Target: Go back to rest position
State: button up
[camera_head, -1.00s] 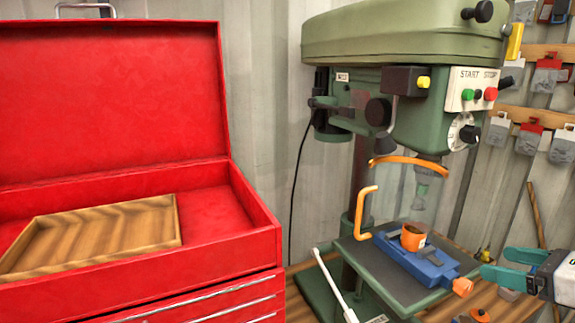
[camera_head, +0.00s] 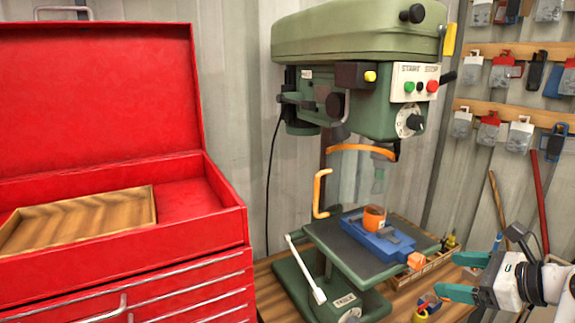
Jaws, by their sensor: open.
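My gripper (camera_head: 459,276) is at the lower right in the head view. Its two teal fingers are spread apart with nothing between them. It is to the right of the drill press (camera_head: 352,75) and apart from it. An orange cup-like piece (camera_head: 374,218) sits at the blue vise (camera_head: 378,240) on the drill press table (camera_head: 328,238). The vise has an orange handle end (camera_head: 416,261) facing my gripper, with a gap between them.
An open red tool chest (camera_head: 95,95) with a wooden tray (camera_head: 75,222) stands at the left. A wooden box (camera_head: 430,265) and small items, including a yellow and red one (camera_head: 428,304), lie on the wooden bench (camera_head: 268,290). Tools hang on wall racks (camera_head: 505,110).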

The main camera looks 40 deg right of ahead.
jog(key=w+a+f+n+g+y+b, duration=0.1)
jog(key=w+a+f+n+g, duration=0.15)
jog(key=a+f+n, duration=0.65)
jog(key=w+a+f+n+g+y+b, duration=0.15)
jog(key=a+f+n+g, duration=0.25)
jog(key=a+f+n, duration=0.55)
jog(key=s+a+f+n+g+h+b, duration=0.1)
jog(key=s+a+f+n+g, duration=0.1)
jog(key=s+a+f+n, duration=0.2)
jog(key=s+a+f+n+g+b, duration=0.1)
jog(key=s+a+f+n+g, duration=0.2)
jog(key=f+n, duration=0.7)
jog(key=shift+s+a+f+n+h, duration=0.35)
jog(key=shift+s+a+n, duration=0.35)
jog(key=shift+a, duration=0.45)
jog(key=shift+w, duration=0.1)
jog(key=shift+c, duration=0.4)
